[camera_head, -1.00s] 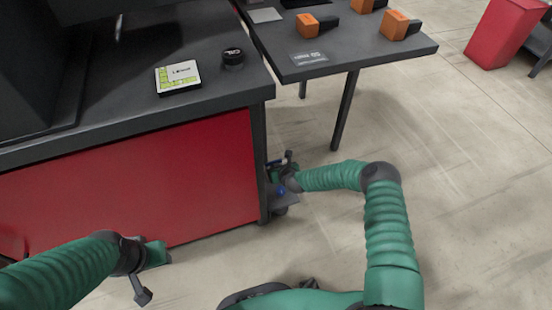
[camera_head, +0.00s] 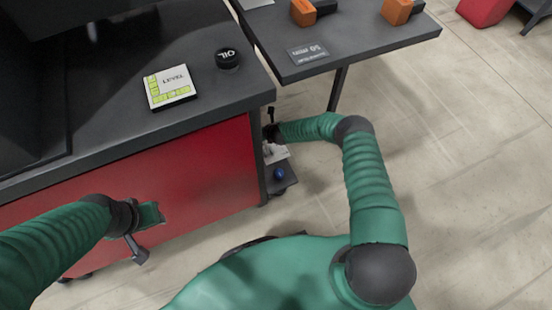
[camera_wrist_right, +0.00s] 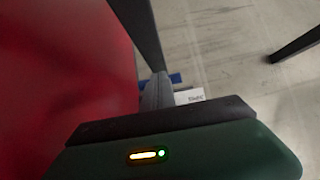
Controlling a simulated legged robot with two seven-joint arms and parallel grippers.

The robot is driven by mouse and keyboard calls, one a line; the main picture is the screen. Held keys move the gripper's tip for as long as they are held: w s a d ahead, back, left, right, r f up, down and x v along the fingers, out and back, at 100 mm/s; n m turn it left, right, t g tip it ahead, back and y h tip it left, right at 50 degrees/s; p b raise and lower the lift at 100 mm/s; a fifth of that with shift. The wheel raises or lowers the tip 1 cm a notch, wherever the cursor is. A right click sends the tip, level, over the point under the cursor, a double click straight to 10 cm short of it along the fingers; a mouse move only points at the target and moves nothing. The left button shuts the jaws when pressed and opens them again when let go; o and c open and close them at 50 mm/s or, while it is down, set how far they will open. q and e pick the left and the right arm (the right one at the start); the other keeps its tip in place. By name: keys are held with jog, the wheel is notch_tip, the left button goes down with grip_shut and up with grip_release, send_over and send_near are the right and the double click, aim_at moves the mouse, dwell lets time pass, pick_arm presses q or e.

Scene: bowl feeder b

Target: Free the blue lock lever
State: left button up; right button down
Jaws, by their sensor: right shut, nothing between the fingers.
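A small round blue part (camera_head: 278,175) shows low at the right end of the red cabinet, on a dark grey ledge (camera_head: 284,186). I cannot tell whether it is the lock lever. In the right wrist view a blue strip (camera_wrist_right: 175,78) shows just behind my right gripper (camera_wrist_right: 157,90), partly hidden by it. The right gripper is shut and empty; in the head view it (camera_head: 270,132) is beside the cabinet's end, above the blue part. I cannot see contact. My left gripper (camera_head: 148,232) is in front of the red cabinet face, with its jaw opening unclear.
The red cabinet (camera_head: 200,170) has a dark top with a level card (camera_head: 170,87) and a black OIL cap (camera_head: 228,59). A dark table (camera_head: 350,45) with orange-and-black blocks (camera_head: 303,12) stands behind, its leg (camera_head: 338,88) near my right arm.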

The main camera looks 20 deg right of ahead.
pick_arm(q)
jog(key=shift+w+f, duration=0.1)
jog(key=shift+w, duration=0.25)
pick_arm(e)
jog(key=shift+w+f, duration=0.1)
jog(key=shift+w, duration=0.35)
